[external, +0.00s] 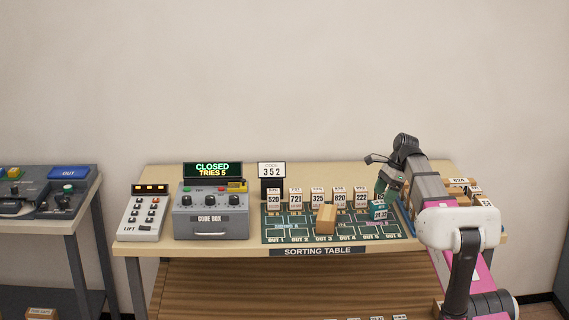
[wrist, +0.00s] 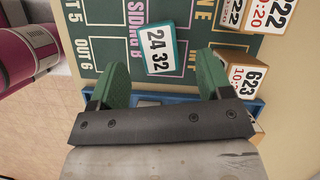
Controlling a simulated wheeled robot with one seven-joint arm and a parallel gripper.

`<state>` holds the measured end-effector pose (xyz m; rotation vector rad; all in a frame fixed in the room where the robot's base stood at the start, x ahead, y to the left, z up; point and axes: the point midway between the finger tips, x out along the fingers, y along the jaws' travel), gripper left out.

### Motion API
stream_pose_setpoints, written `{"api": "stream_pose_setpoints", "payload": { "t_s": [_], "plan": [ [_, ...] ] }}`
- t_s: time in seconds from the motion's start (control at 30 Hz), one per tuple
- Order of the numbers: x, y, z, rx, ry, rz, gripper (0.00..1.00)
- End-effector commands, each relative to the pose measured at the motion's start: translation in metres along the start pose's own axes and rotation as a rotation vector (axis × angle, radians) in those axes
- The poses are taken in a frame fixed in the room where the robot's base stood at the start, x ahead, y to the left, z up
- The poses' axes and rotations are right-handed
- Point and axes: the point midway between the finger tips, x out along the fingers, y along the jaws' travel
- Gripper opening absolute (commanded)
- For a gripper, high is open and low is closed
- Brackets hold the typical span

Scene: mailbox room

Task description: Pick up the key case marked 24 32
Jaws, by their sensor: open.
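The key case marked 24 32 (external: 378,211) is a teal box with a white label, standing on the right part of the green sorting mat. My gripper (wrist: 163,75) is open and empty, with one green finger on each side. In the external view my gripper (external: 383,188) is above the key case and slightly to its right. I cannot tell the exact height gap.
Several numbered boxes (external: 295,198) stand in a row along the mat's back edge. A plain tan box (external: 326,219) is left of the key case. More boxes (external: 460,187) sit at the right. A box marked 623 (wrist: 236,78) is near my right finger. The code box (external: 211,215) stands left.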

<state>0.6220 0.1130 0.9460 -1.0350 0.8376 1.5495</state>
Motion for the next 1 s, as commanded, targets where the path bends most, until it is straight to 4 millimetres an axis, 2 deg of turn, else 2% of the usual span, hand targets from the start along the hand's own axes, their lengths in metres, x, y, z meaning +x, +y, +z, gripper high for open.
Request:
{"api": "stream_pose_setpoints", "payload": {
  "t_s": [0.27,0.57,0.83,1.0],
  "plan": [
    [0.019,0.001,0.001,-0.001,0.0,0.0,0.72],
    [0.056,0.002,0.002,-0.001,-0.001,0.001,0.72],
    [0.059,0.001,0.002,-0.002,-0.001,-0.001,0.72],
    [0.059,0.001,0.002,-0.001,-0.001,-0.001,0.17]
  ]
}}
